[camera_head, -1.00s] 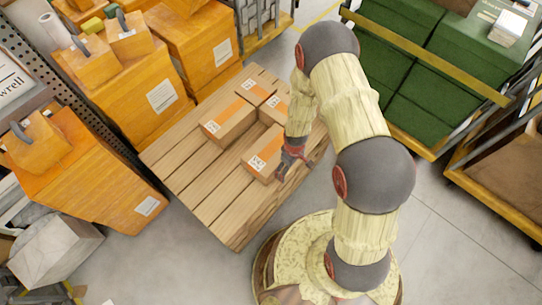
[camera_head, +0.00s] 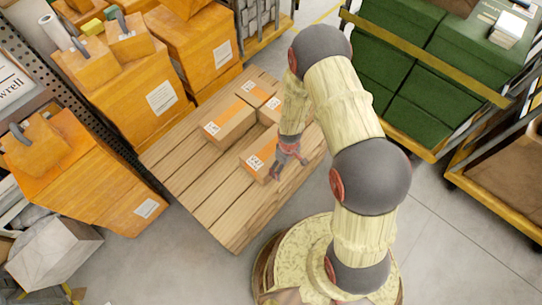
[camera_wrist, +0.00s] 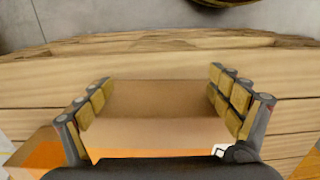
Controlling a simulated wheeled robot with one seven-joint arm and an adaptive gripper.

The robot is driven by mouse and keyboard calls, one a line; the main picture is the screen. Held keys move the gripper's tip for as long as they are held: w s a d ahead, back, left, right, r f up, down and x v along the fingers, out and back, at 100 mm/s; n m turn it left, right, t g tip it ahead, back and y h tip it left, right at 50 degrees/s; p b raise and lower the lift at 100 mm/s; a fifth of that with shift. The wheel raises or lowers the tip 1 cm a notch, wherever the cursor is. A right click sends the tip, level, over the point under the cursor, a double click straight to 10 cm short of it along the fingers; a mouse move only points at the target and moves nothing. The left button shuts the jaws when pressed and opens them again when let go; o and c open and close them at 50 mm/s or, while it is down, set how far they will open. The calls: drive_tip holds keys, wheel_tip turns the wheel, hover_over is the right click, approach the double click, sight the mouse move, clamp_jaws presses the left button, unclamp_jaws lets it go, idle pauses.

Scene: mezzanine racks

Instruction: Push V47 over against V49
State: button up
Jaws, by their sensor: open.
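Several cardboard boxes with orange tape and white labels sit on a wooden pallet (camera_head: 232,222). The labels are too small to read, so I cannot tell which box is V47 or V49. The nearest box (camera_head: 257,154) is partly hidden by my gripper (camera_head: 281,166). A left box (camera_head: 228,121) stands behind it, with a small gap between. Another box (camera_head: 270,110) and a rear box (camera_head: 256,91) are farther back. In the wrist view, my gripper (camera_wrist: 158,95) is open, its fingers on either side of a brown box (camera_wrist: 160,128); contact is unclear.
Orange cases (camera_head: 98,180) line the pallet's left side. Green bins (camera_head: 395,85) on a yellow-railed cart stand at the right. The pallet's near end is bare. In the wrist view, another orange-taped box (camera_wrist: 38,158) shows at lower left.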

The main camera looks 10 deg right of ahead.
sight(271, 155)
drive_tip(key=shift+w+a+b, duration=0.2)
drive_tip(key=shift+w+a, duration=0.65)
drive_tip(key=shift+w, duration=0.3)
drive_tip(key=shift+w+a+b, duration=0.25)
drive_tip(key=shift+w+a, duration=0.55)
drive_tip(key=shift+w, duration=0.4)
drive_tip(key=shift+w+a+b, duration=0.2)
drive_tip(key=shift+w+a, duration=0.65)
drive_tip(key=shift+w, duration=0.3)
drive_tip(key=shift+w+a+r, duration=0.1)
drive_tip(key=shift+w+a, duration=0.7)
drive_tip(key=shift+w, duration=0.3)
drive_tip(key=shift+s, duration=0.1)
drive_tip(key=shift+s+d+p, duration=0.6)
drive_tip(key=shift+s+d, duration=0.3)
drive_tip(key=shift+s, duration=0.3)
wheel_tip(271, 155, up, 13)
drive_tip(key=p, duration=0.9)
drive_tip(key=shift+c, duration=0.5)
